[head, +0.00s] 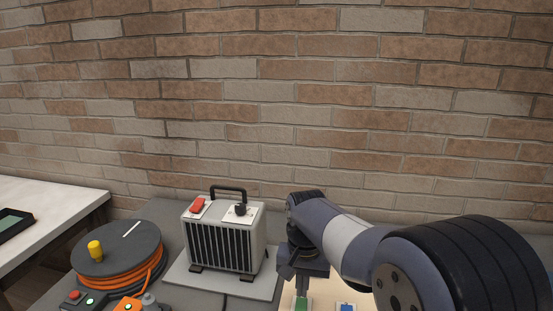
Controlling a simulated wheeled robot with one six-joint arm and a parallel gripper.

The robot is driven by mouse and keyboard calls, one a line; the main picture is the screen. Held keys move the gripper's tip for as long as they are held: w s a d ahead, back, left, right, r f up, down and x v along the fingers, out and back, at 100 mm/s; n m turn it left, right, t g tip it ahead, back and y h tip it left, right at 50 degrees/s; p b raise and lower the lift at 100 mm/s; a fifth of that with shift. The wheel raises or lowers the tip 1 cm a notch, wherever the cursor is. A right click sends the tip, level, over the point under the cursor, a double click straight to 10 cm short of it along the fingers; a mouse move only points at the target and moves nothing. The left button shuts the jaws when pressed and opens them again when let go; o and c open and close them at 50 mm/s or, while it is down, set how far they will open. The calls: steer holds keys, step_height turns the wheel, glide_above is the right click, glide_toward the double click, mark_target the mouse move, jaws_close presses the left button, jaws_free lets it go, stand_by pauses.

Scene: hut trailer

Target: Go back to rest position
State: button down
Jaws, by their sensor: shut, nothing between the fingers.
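My gripper (301,284) hangs at the end of my arm in the lower middle of the head view, pointing down. Its fingers are shut and hold nothing. It is just right of a grey heater-like box (222,240) with a black handle, a red switch and a dark knob. Below the gripper is a pale board (325,301) with a green piece (301,304) and a blue piece (347,307). My arm hides the area to the right.
A cable reel (118,250) with orange cable and a yellow knob stands at left. A box with buttons (85,299) is at the bottom left. A white table (45,215) with a dark tray (12,224) is further left. A brick wall (270,90) closes the back.

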step_height(320, 180, up, 4)
steer(key=shift+f+p, duration=0.25)
steer(key=shift+p, duration=1)
